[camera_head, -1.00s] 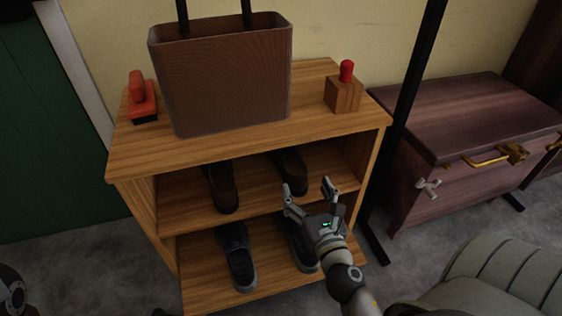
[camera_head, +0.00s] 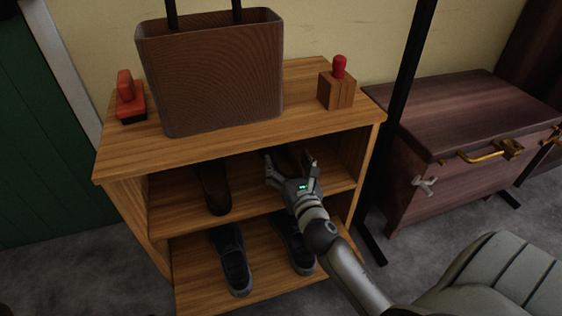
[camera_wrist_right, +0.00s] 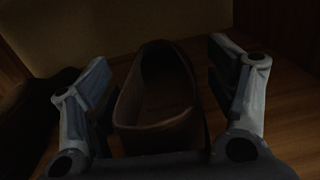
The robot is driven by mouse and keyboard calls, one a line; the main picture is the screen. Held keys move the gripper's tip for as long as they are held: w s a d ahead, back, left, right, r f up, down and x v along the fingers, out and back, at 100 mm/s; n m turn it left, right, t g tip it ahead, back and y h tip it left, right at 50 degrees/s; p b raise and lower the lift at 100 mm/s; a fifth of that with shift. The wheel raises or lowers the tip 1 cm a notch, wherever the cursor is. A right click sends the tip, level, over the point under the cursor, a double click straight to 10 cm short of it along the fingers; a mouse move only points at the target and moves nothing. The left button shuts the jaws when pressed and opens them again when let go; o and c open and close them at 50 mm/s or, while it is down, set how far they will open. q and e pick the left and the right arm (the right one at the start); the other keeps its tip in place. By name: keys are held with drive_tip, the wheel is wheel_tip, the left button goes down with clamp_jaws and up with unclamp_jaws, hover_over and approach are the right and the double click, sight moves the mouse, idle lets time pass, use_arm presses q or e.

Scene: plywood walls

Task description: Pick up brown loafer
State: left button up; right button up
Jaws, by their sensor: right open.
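Two brown loafers rest on the upper shelf of the wooden rack (camera_head: 165,218). The left loafer (camera_head: 215,190) shows clearly in the head view. The right loafer (camera_head: 287,157) is mostly hidden behind my right gripper (camera_head: 290,168). In the right wrist view the right loafer (camera_wrist_right: 157,100) lies between the two fingers of my right gripper (camera_wrist_right: 165,95). The fingers are open, one on each side of the shoe; contact is too dark to tell. The left loafer is a dark shape at the left (camera_wrist_right: 38,115). My left gripper is not in view.
Dark sneakers stand on the lower shelf, one at the left (camera_head: 231,262) and one at the right (camera_head: 294,245). A dark chest (camera_head: 450,150) stands to the right.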

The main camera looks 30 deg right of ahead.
drive_tip(key=shift+c, duration=0.4)
drive_tip(key=c, duration=1.2)
drive_tip(key=shift+r+p, duration=0.25)
drive_tip(key=shift+p, duration=0.05)
